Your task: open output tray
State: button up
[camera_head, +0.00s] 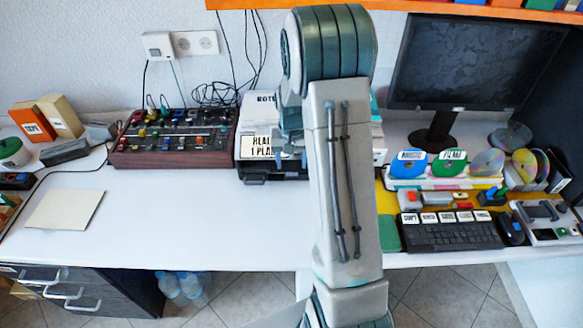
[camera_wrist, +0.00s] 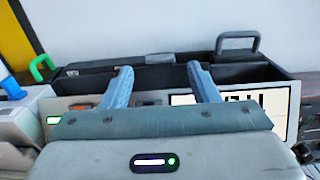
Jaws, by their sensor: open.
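In the head view a dark machine with a white label sign (camera_head: 262,147) stands at the back of the desk, largely hidden by my arm. In the wrist view a dark open-topped box (camera_wrist: 277,73) has a pale front panel with an orange button and a black-on-white label (camera_wrist: 265,100). A grey loop handle (camera_wrist: 238,38) rises at its back right. I cannot tell which part is the output tray. My gripper (camera_wrist: 160,74) is open, its two blue fingers apart in front of the box with nothing between them. Whether they touch the box is unclear.
A control panel with coloured knobs (camera_head: 172,138) stands left of the machine. A disc rack (camera_head: 440,183), keyboard (camera_head: 450,236) and monitor (camera_head: 474,65) are on the right. The front left desk surface is mostly clear around a beige sheet (camera_head: 65,210).

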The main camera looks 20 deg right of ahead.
aim_at(292, 172)
jog(key=shift+f, duration=1.7)
